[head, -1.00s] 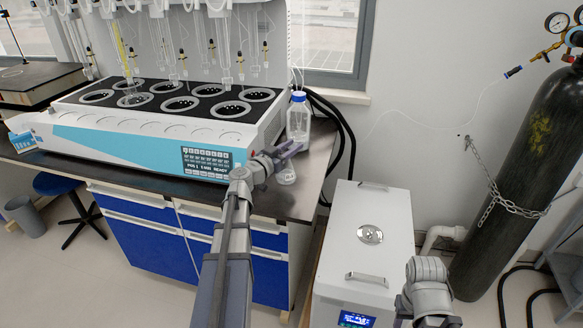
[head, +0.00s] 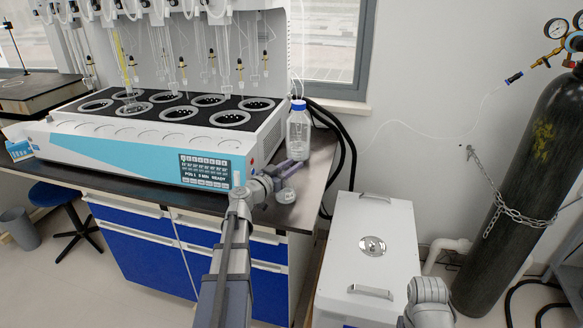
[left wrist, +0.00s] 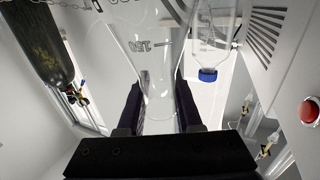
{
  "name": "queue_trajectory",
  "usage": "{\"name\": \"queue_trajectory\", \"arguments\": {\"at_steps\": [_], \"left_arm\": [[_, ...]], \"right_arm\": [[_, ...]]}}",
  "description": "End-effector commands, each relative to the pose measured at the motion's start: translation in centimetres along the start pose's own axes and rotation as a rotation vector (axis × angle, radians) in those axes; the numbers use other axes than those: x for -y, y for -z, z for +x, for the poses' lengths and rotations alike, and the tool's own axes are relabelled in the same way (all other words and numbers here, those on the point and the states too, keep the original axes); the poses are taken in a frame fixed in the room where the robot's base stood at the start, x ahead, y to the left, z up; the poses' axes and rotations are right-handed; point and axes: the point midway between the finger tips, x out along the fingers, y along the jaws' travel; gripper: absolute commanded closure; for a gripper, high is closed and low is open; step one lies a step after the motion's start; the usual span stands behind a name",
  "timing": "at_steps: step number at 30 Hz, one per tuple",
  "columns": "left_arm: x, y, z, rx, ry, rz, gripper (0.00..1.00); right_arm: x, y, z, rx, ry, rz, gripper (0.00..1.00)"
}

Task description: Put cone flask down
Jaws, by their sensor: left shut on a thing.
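The clear glass cone flask (left wrist: 150,45) fills the top middle of the left wrist view, its narrow part between my left gripper's dark fingers. My left gripper (left wrist: 158,105) is shut on it. In the head view the left gripper (head: 285,172) is over the right end of the dark bench top, in front of a blue-capped bottle. A small clear part of the flask (head: 286,195) shows just below the fingers. I cannot tell whether its base touches the bench. My right gripper is out of view; only part of my right arm shows at the lower right.
The blue-capped bottle (head: 298,135) stands close behind the left gripper. The distiller (head: 150,143) with several round wells is to the left. The bench (head: 300,205) ends just right of the gripper. A white box (head: 372,270) and a dark gas cylinder (head: 510,190) stand further right.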

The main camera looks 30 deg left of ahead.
Motion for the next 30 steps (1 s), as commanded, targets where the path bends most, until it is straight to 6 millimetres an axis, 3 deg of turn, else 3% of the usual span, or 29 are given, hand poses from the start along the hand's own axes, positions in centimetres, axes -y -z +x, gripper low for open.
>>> {"name": "queue_trajectory", "arguments": {"at_steps": [1,2,9,19,30], "left_arm": [[0.0,-0.3,0.0,0.000,0.000,0.000,1.00],[0.0,-0.2,0.0,0.000,0.000,0.000,0.63],[0.0,-0.1,0.0,0.000,0.000,0.000,0.36],[0.0,0.4,0.0,0.000,0.000,0.000,0.36],[-0.1,0.2,-7.3,0.000,0.004,0.000,0.36]], "right_arm": [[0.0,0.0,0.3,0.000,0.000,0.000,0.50],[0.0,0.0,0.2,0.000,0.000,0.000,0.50],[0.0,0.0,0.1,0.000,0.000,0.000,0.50],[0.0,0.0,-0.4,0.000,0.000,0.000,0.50],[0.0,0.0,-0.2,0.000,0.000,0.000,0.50]]}}
